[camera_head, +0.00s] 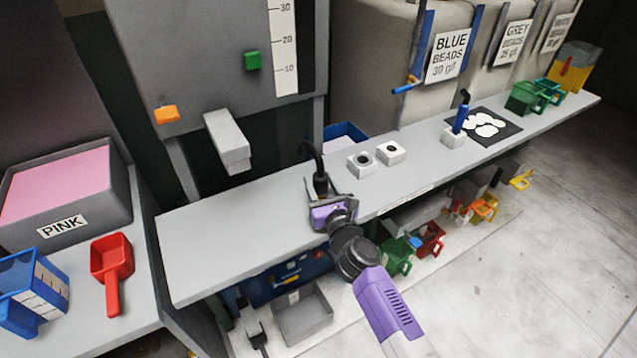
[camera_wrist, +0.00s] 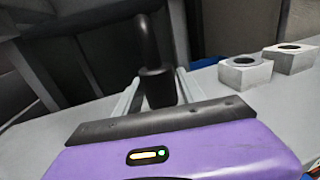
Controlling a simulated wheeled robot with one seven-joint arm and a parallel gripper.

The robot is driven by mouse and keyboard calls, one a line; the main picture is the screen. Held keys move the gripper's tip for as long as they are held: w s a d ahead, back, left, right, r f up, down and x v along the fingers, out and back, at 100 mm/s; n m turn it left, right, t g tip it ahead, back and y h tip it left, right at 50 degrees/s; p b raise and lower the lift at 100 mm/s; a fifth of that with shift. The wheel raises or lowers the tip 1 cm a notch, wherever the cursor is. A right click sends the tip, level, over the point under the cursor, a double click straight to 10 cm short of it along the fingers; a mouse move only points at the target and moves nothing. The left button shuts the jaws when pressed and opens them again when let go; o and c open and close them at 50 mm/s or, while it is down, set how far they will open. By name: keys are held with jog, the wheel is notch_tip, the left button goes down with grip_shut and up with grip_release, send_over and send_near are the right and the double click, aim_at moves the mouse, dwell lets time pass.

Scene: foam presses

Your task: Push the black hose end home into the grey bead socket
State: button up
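The black hose end (camera_head: 321,184) stands about upright between the fingers of my gripper (camera_head: 322,194), near the bench's front edge. The wrist view shows its thick black collar (camera_wrist: 158,87) with a finger close against each side, so my gripper appears shut on it. Its lower tip is hidden behind my gripper. Two pale blocks with dark round holes stand to the right: a nearer one (camera_head: 361,165) and a farther one (camera_head: 391,152). They also show at the right of the wrist view (camera_wrist: 245,72). No label shows which is the grey bead socket. The hose end is apart from both.
A pale block (camera_head: 453,140) farther right holds a blue upright piece (camera_head: 460,120). A dark mat (camera_head: 505,125) with white discs lies beyond. A grey press (camera_head: 215,60) stands behind the bench. The bench top (camera_head: 220,235) left of my gripper is clear.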

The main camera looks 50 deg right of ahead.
grip_shut()
jog(key=shift+r, duration=0.1)
